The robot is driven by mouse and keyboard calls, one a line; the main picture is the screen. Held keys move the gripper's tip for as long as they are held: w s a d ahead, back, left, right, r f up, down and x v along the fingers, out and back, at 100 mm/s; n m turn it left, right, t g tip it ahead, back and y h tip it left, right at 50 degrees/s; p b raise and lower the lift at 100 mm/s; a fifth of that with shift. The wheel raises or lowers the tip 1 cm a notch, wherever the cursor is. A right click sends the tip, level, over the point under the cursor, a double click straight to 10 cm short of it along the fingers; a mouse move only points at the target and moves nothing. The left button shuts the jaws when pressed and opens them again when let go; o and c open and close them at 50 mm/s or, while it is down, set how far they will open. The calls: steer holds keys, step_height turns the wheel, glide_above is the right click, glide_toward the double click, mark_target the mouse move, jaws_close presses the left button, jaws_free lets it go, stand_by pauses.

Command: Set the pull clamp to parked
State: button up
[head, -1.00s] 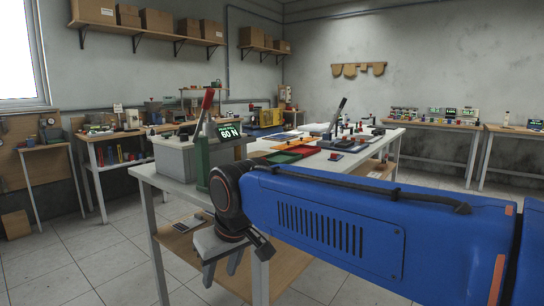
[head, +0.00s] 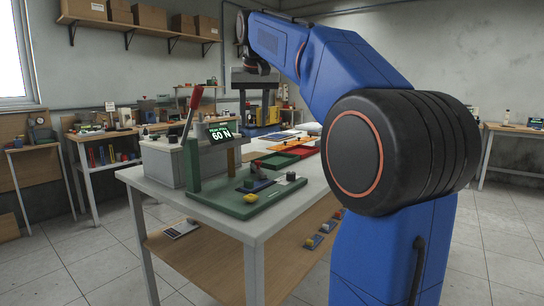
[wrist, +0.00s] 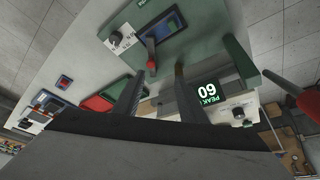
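A pull-test fixture stands on the near end of the bench, with a green base plate (head: 240,207), a green upright (head: 193,165) and a long red-handled lever (head: 196,97) tilted slightly right. On the plate is a blue block (head: 256,184) with a small red-knobbed lever, whose red tip (wrist: 151,45) shows in the wrist view. I cannot tell which lever is the pull clamp. My gripper (head: 260,110) is above and behind the fixture, fingers down. In the wrist view its two fingers (wrist: 156,78) are apart with nothing between them.
A display (head: 219,134) reading 60 N sits beside the upright, before a grey box (head: 163,160). Red and green trays (head: 313,159) lie further along the bench. A yellow piece (head: 251,198) is on the plate's front. The long red lever also shows at right in the wrist view (wrist: 302,97).

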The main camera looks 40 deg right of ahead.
steer(key=w+d+r, duration=0.1)
steer(key=d, duration=0.1)
glide_toward(258, 162)
steer(key=shift+m, duration=0.3)
steer(key=x, duration=0.8)
steer(key=shift+w+d+r, duration=0.15)
steer(key=shift+w+d, duration=0.1)
steer(key=shift+w, duration=0.15)
jaws_close()
